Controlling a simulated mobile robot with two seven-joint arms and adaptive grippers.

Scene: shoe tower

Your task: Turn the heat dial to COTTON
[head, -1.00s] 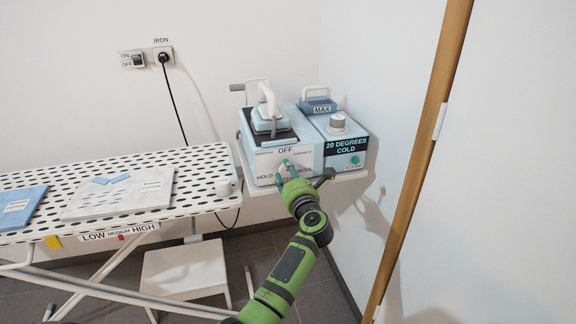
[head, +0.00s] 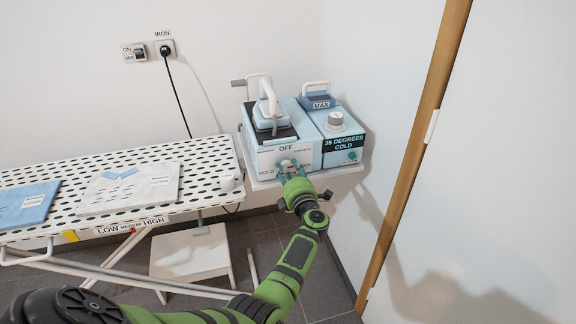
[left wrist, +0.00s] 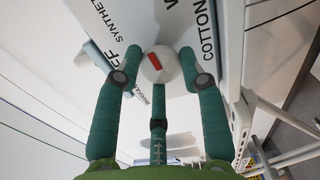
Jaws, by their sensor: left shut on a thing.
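The heat dial (left wrist: 160,70) is a small white round knob with a red mark, on the front panel of the light-blue iron station (head: 263,161). My left gripper (head: 290,166) is shut on the dial; in the left wrist view its green fingers (left wrist: 160,68) sit around the knob. There, the COTTON label (left wrist: 208,38) is right of the dial, SYNTHETIC upper left and part of OFF at far left. The red mark slants; which label it points to, I cannot tell. In the head view the gripper hides most of the dial and its lower labels.
The iron (head: 269,115) rests on top of the station. The side display (head: 344,143) reads 35 DEGREES COLD, below a grey-topped knob (head: 336,121). The perforated ironing board (head: 110,165) with folded cloths lies left. A wall and wooden post (head: 418,150) stand right.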

